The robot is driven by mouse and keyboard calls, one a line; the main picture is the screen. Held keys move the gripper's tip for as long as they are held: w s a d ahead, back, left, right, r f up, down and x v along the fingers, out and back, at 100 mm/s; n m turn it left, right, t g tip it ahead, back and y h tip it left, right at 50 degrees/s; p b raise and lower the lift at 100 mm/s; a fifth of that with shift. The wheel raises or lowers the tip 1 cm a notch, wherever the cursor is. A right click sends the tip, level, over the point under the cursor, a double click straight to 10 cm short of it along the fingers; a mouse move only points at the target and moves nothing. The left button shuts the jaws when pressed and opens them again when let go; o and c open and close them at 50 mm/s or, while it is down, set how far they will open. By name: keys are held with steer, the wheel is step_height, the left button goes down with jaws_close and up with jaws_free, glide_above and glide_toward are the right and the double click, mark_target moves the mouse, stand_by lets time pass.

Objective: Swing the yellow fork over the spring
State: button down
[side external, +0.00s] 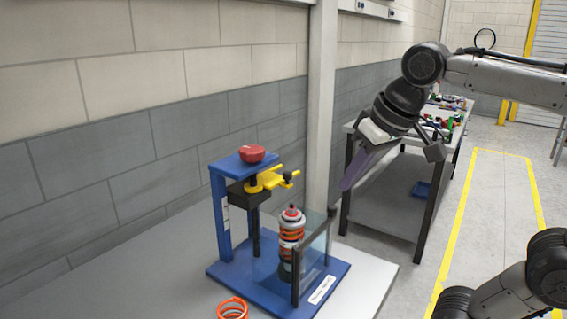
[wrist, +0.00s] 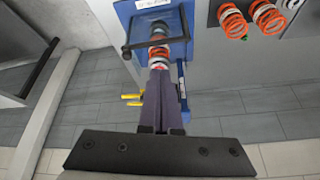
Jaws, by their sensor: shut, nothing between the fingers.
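The yellow fork (side external: 268,180) sits on a black arm of the blue chassis fixture (side external: 228,222), below a red knob (side external: 252,154). In the side view it is higher than the spring's top and to its left. The orange spring (side external: 291,232) stands upright in the fixture around a shock body with a red cap; it also shows in the wrist view (wrist: 158,53). My gripper (side external: 345,188) is shut and empty, up and to the right of the fixture. In the wrist view the fork's yellow ends (wrist: 132,100) show left of my gripper (wrist: 160,73), partly hidden by the fingers.
A clear guard with a black post (side external: 296,265) stands at the spring's right. A loose orange spring (side external: 232,309) lies in front of the fixture; the wrist view shows two loose springs (wrist: 233,21). A wall and a pillar (side external: 322,110) rise behind. A second table (side external: 380,195) stands at right.

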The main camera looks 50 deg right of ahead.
mark_target(275, 175)
steer(key=w+d+r+m+g+h, duration=0.1)
steer(key=w+d+r+m, duration=0.15)
steer(key=w, duration=0.45)
steer(key=w+d+r+m, duration=0.1)
steer(key=w+d+r, duration=0.25)
steer(key=w, duration=0.45)
steer(key=shift+g, duration=0.5)
steer(key=x, duration=0.4)
steer(key=w+x, duration=0.1)
steer(key=x, duration=0.3)
steer(key=d+x, duration=0.1)
steer(key=x, duration=0.4)
steer(key=shift+w+r, duration=0.35)
steer(key=shift+w, duration=0.05)
